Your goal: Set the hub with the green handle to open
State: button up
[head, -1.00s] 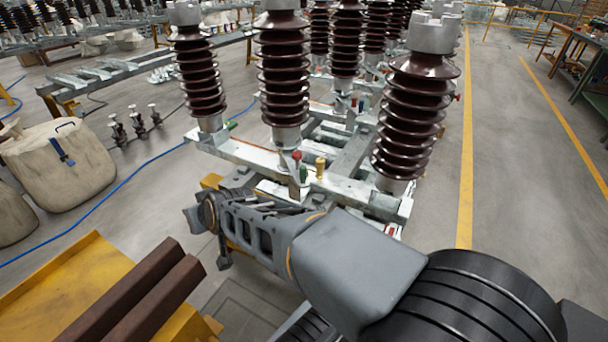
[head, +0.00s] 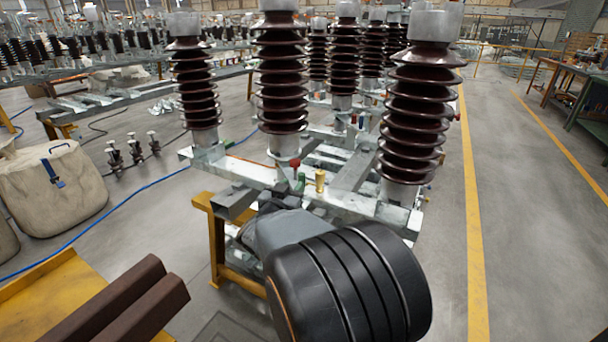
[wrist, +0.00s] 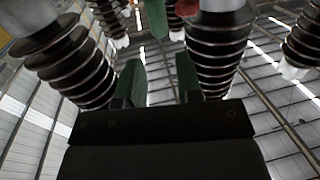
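The green handle (head: 303,175) stands on the grey steel frame at the foot of the insulators, between a red-topped handle (head: 295,163) and a yellow one (head: 320,180). In the head view my own arm covers the area below them and hides my gripper. In the wrist view my gripper (wrist: 160,80) has its two green-faced fingers apart, with nothing between them. A greenish handle (wrist: 156,18) shows past the fingertips at the top edge, with a red one (wrist: 186,8) to its right. The hub under the green handle is not clear to see.
Ribbed brown insulators rise around the handles, one at the right (head: 410,120) and one close behind (head: 282,80). A yellow stand (head: 216,240) supports the frame at the left. The floor to the right (head: 530,200) is clear.

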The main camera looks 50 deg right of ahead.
aim_at(301, 176)
jog(key=b+x, duration=0.1)
jog(key=x, duration=0.8)
jog(key=shift+w+d, duration=0.15)
jog(key=shift+d, duration=0.1)
grip_shut()
